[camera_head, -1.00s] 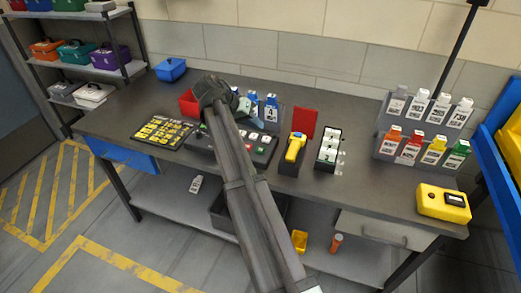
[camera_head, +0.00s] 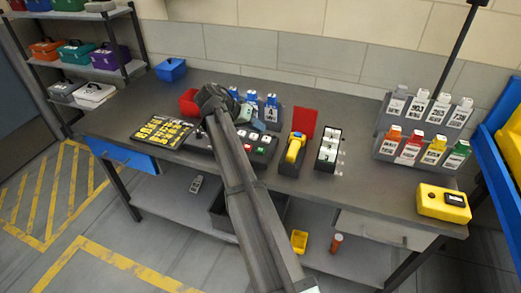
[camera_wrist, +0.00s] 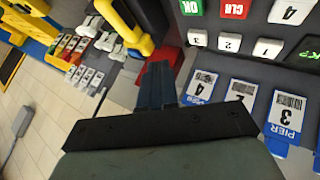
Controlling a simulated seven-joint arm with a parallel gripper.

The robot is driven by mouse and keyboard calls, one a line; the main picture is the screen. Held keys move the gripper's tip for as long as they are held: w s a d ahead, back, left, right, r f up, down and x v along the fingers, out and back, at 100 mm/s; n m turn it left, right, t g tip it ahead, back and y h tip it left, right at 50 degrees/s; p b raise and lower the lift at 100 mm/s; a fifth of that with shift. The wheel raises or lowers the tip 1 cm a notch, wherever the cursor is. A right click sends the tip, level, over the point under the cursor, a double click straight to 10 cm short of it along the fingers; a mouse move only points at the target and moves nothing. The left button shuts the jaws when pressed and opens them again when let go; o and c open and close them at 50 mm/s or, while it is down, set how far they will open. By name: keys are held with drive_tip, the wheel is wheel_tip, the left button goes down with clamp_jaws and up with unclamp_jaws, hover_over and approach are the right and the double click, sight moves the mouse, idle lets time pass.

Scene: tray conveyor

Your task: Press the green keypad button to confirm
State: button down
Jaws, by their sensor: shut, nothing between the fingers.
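The green keypad button (camera_wrist: 191,7), marked OK, is at the top edge of the wrist view, beside the red CLR button (camera_wrist: 236,8). The dark keypad panel (camera_wrist: 212,22) also carries white number keys; in the head view the keypad (camera_head: 252,146) is on the bench, partly hidden by my arm. My gripper (camera_wrist: 158,68) is shut and empty. Its fingertips appear below and left of the green button in the wrist view, apart from it in the picture. In the head view my gripper (camera_head: 257,124) is just behind the keypad.
Blue-topped PIER cards (camera_wrist: 200,85) stand close beside my fingers. A yellow handheld device (camera_head: 295,148) with a red panel (camera_head: 304,122) is right of the keypad. A yellow-key pad (camera_head: 161,132) and red bin (camera_head: 188,102) are left. The bench's right middle is clear.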

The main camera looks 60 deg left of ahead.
sight(258, 150)
drive_tip(key=shift+f, duration=3)
drive_tip(key=shift+f, duration=0.25)
drive_tip(key=shift+f, duration=0.2)
drive_tip(key=shift+f, duration=0.45)
idle(0.8)
drive_tip(key=shift+r, duration=0.9)
drive_tip(key=shift+r, duration=0.15)
drive_tip(key=shift+r, duration=2.35)
